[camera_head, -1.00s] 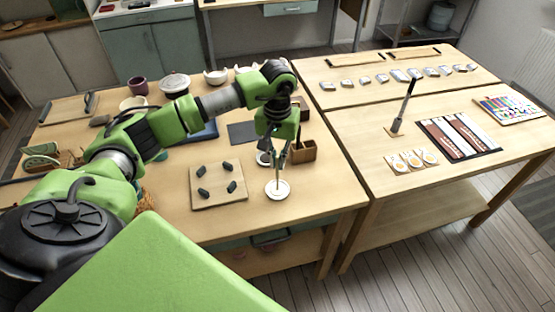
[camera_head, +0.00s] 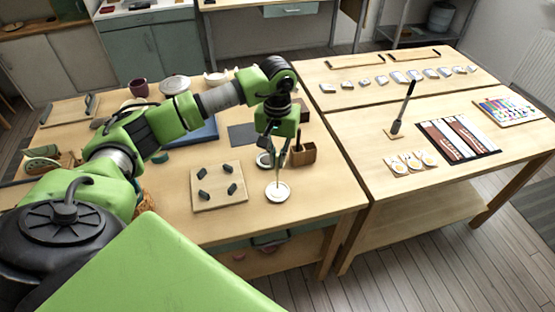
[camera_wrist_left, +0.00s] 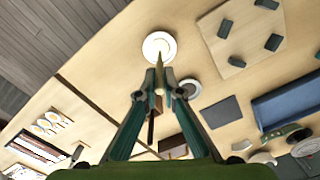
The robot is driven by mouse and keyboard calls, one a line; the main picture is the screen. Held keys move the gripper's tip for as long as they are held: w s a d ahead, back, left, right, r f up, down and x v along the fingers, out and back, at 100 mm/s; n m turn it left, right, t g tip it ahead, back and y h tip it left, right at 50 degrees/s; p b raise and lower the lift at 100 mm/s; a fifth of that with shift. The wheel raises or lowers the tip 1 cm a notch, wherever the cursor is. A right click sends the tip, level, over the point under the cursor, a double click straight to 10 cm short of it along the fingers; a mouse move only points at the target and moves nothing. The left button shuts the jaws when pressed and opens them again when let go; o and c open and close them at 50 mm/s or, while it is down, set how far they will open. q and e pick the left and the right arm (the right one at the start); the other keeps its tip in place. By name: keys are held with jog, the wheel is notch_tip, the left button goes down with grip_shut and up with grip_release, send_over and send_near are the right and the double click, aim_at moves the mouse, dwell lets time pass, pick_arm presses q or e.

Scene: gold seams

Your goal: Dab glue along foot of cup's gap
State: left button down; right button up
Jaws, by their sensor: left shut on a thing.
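My left gripper (camera_head: 275,163) is above the front right of the near table. It is shut on a thin stick-like applicator (camera_wrist_left: 159,72), whose pale tip points down toward a small white dish (camera_head: 278,192). The dish also shows in the left wrist view (camera_wrist_left: 152,45), just beyond the tip. I cannot tell whether the tip touches it. A purple cup (camera_head: 139,88) and white bowls (camera_head: 216,78) stand at the back of the table. I cannot make out which vessel has the gap. My right gripper is not in view.
A wooden board with several dark pegs (camera_head: 219,205) lies left of the dish. A second small dish (camera_wrist_left: 191,88) and a brown wooden box (camera_head: 303,155) are close to the gripper. A blue tray (camera_head: 205,131) and a dark mat (camera_head: 242,134) lie behind.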

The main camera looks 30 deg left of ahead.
pick_arm(q)
jog(key=shift+r+p, duration=1.05)
jog(key=shift+r, duration=1.6)
jog(key=shift+d, duration=0.1)
